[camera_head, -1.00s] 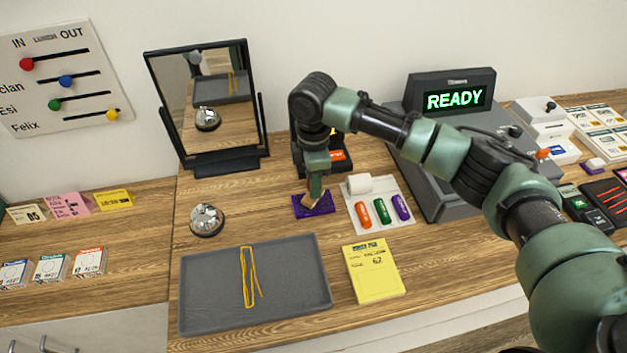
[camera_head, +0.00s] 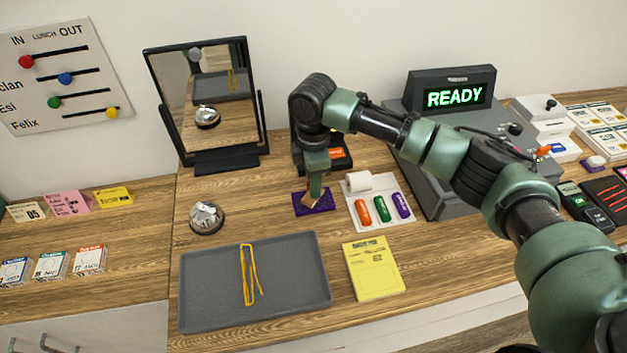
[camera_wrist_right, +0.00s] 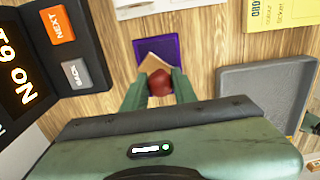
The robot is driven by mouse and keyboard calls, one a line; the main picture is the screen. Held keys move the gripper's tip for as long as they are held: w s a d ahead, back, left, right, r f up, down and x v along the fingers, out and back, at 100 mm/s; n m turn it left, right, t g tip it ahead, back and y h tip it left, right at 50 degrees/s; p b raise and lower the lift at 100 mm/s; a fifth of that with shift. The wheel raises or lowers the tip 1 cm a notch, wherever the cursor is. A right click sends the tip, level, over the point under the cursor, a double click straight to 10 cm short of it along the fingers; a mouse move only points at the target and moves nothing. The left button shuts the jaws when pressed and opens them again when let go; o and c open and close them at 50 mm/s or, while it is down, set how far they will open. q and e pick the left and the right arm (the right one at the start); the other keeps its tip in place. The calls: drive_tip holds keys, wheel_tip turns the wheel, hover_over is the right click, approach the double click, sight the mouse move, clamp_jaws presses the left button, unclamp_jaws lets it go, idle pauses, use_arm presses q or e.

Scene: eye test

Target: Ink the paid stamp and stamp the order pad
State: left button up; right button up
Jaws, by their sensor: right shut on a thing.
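My right gripper (camera_head: 315,190) is shut on a stamp with a wooden block (camera_head: 313,201) and a red-brown handle (camera_wrist_right: 159,83). The stamp is over the purple ink pad (camera_head: 299,206), which also shows behind the block in the right wrist view (camera_wrist_right: 168,46). The block is at or very near the pad's surface; I cannot tell if they touch. The stamp's underside is hidden. The yellow order pad (camera_head: 375,272) lies to the right and nearer, flat on the counter; part of it shows in the right wrist view (camera_wrist_right: 281,14). My left gripper is not in view.
A grey tray (camera_head: 210,290) with yellow bands lies in front, a bell (camera_head: 206,217) left of the ink pad. A white holder with orange, green and purple pieces (camera_head: 380,208) stands close right. A mirror (camera_head: 205,105) and a READY machine (camera_head: 450,95) stand behind.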

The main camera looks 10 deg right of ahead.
drive_tip(key=shift+s+f+p, duration=0.15)
drive_tip(key=shift+f+p, duration=0.05)
drive_tip(key=shift+p, duration=0.25)
idle(1.7)
drive_tip(key=shift+r, duration=0.1)
wheel_tip(320, 180, up, 7)
drive_tip(key=p, duration=0.8)
drive_tip(key=shift+r, duration=0.1)
